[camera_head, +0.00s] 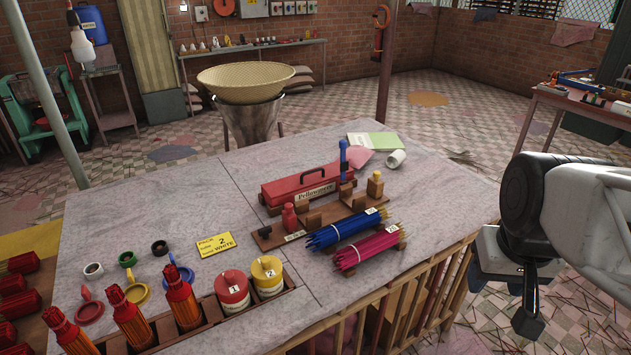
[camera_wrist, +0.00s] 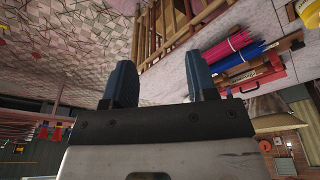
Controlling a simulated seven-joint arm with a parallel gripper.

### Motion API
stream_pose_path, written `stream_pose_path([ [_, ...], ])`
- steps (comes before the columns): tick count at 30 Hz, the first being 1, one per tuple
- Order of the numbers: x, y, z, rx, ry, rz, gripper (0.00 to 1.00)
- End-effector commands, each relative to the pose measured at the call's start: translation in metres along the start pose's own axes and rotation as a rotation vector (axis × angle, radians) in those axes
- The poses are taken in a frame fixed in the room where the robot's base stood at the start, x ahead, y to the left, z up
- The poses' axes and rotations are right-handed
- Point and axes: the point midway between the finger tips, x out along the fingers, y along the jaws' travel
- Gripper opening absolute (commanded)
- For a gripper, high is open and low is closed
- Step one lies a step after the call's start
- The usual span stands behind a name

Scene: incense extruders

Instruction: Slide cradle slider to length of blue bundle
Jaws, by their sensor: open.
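The blue bundle (camera_head: 345,229) of sticks lies on the table's front right, with a white tag near its right end. It also shows in the wrist view (camera_wrist: 236,60). Behind it is the wooden cradle (camera_head: 268,241), a long board with upright wooden blocks, a red knob (camera_head: 289,217), a yellow-topped knob (camera_head: 375,185) and a tall blue handle (camera_head: 343,158). I cannot tell for certain which part is the slider. My gripper (camera_head: 529,318) hangs right of the table, apart from cradle and bundle. In the wrist view its fingers (camera_wrist: 161,84) are spread and empty.
A magenta bundle (camera_head: 368,247) lies just in front of the blue one. A red toolbox (camera_head: 307,185) stands behind the cradle. A yellow card (camera_head: 215,243) and several cups and extruders are at left. The slatted table front (camera_head: 405,312) is near my gripper.

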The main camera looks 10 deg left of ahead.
Motion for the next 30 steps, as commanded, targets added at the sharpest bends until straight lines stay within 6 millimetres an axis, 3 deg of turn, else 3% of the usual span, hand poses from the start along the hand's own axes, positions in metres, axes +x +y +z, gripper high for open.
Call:
stream_pose_path([
  [17, 0.01, -0.067, -0.127, -0.268, -0.057, -0.035, 0.52],
  [30, 0.039, -0.144, -0.213, -0.471, -0.097, -0.059, 0.52],
])
